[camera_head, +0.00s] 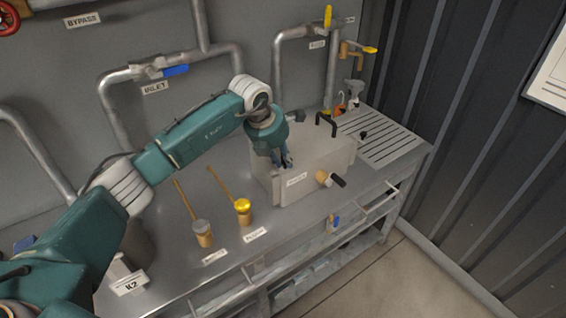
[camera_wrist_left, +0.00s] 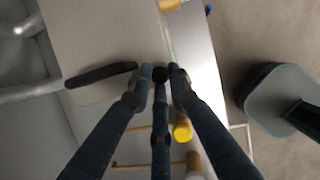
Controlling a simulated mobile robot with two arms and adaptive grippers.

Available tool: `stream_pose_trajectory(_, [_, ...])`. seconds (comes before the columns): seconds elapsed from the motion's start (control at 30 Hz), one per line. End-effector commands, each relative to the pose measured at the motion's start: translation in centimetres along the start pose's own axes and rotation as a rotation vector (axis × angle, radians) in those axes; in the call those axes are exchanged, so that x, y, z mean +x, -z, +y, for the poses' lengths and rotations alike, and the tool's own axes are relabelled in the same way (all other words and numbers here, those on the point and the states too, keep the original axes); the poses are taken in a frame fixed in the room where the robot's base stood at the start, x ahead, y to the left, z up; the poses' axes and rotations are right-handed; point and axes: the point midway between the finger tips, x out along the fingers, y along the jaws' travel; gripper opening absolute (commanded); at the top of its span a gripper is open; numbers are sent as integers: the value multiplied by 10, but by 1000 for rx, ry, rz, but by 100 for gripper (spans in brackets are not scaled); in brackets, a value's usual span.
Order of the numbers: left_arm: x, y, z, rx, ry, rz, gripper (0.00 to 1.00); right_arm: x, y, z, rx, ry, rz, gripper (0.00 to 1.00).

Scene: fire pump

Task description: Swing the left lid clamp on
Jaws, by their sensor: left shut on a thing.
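A pale grey box with a lid (camera_head: 318,160) stands on the bench, with a black arched lid handle (camera_head: 326,122) on top. In the left wrist view the lid handle (camera_wrist_left: 100,74) lies to the left of the fingers. My left gripper (camera_head: 285,162) is at the box's left front part, fingers pointing down. In the wrist view its fingertips (camera_wrist_left: 160,78) are closed around a small black knob (camera_wrist_left: 160,74), which looks like the left lid clamp's. The rest of that clamp is mostly hidden by the fingers. My right gripper is not visible.
A brass piece with a black grip (camera_head: 338,181) sticks out of the box's front. Two long-handled cups, grey (camera_head: 203,232) and yellow (camera_head: 243,210), stand to the left. Pipes with a blue inlet lever (camera_head: 175,70) run along the wall. A slatted drain area (camera_head: 385,145) is at right.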

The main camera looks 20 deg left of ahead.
Motion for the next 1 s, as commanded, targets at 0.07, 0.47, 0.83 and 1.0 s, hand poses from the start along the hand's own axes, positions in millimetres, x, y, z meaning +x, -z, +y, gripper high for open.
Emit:
stream_pose_trajectory(0.07, [-1,-5,1,-37,-18,-13,0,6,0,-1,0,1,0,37])
stream_pose_trajectory(0.47, [-3,-7,5,-159,-67,-14,0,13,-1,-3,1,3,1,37])
stream_pose_trajectory(0.83, [-4,-9,6,-165,-70,-17,0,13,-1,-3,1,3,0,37])
stream_pose_trajectory(1.0, [-3,-8,6,-165,-70,-14,37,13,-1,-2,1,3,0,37])
